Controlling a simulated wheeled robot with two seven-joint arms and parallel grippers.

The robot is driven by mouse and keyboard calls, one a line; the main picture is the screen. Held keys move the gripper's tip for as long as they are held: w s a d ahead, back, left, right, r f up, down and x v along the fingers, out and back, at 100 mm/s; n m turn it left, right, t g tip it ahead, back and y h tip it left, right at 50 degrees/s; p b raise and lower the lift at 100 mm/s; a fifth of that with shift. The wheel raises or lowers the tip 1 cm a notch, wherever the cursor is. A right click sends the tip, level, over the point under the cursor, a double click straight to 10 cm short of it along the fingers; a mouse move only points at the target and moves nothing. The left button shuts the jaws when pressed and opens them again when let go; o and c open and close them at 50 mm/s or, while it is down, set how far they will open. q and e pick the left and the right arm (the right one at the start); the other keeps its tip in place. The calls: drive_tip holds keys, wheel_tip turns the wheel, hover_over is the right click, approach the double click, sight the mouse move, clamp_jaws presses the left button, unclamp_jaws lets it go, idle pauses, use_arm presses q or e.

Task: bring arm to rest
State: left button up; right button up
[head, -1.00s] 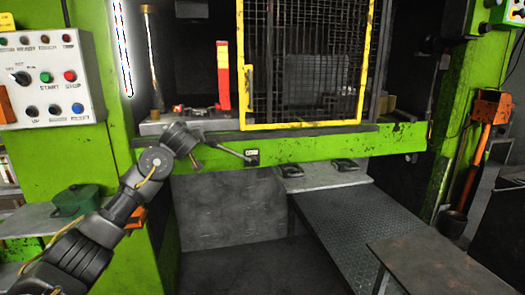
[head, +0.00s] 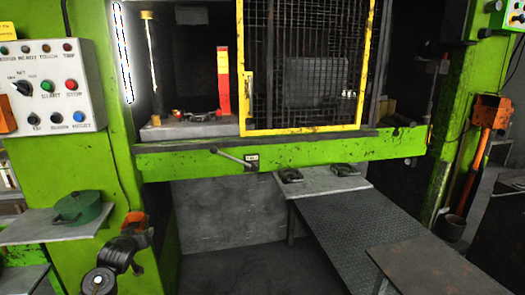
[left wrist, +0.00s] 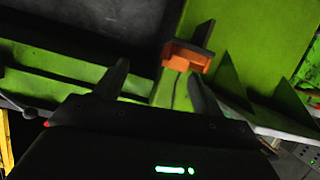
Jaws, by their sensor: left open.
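My left arm (head: 112,262) is low at the lower left of the head view, in front of the green press frame. It is folded, with a round dark joint near the bottom edge. In the left wrist view my left gripper (left wrist: 157,88) shows two dark fingers spread apart with nothing between them. An orange block (left wrist: 185,58) on the green frame is beyond the fingertips, apart from them. The orange block also shows in the head view (head: 134,221), just above my arm. My right gripper is in neither view.
The green press (head: 300,153) has a yellow-framed mesh guard (head: 307,129). A brown table (head: 435,268) stands at the lower right. Dark floor lies open at centre.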

use_arm(q)
wheel_tip(320, 180, up, 8)
drive_tip(key=w+d+r+m+t+h, duration=0.1)
drive_tip(key=w+d+m+t+h, duration=0.1)
drive_tip(key=m+t, duration=0.4)
drive_tip(key=s+d+f+g, duration=0.1)
drive_tip(key=s+f+g, duration=0.3)
drive_tip(key=f, duration=1.1)
drive_tip(key=s+d+f+g, duration=0.2)
drive_tip(key=s+f, duration=0.4)
drive_tip(key=f, duration=0.8)
drive_tip(key=s+d+f+g, duration=0.3)
drive_tip(key=s+f+g, duration=0.1)
drive_tip(key=s+f, duration=1.35)
drive_tip(key=s+d+f+g, duration=0.2)
drive_tip(key=s+f, duration=0.4)
drive_tip(key=s, duration=0.8)
drive_tip(key=s+d+f+g, duration=0.2)
drive_tip(key=s+f, duration=0.5)
drive_tip(key=s, duration=0.8)
drive_tip(key=s+d+f+g+h, duration=0.1)
drive_tip(key=s+f+g, duration=0.3)
drive_tip(key=s, duration=1)
wheel_tip(320, 180, down, 2)
drive_tip(key=shift+s+d+f, duration=0.15)
drive_tip(key=shift+d+f, duration=0.05)
drive_tip(key=shift+d, duration=0.3)
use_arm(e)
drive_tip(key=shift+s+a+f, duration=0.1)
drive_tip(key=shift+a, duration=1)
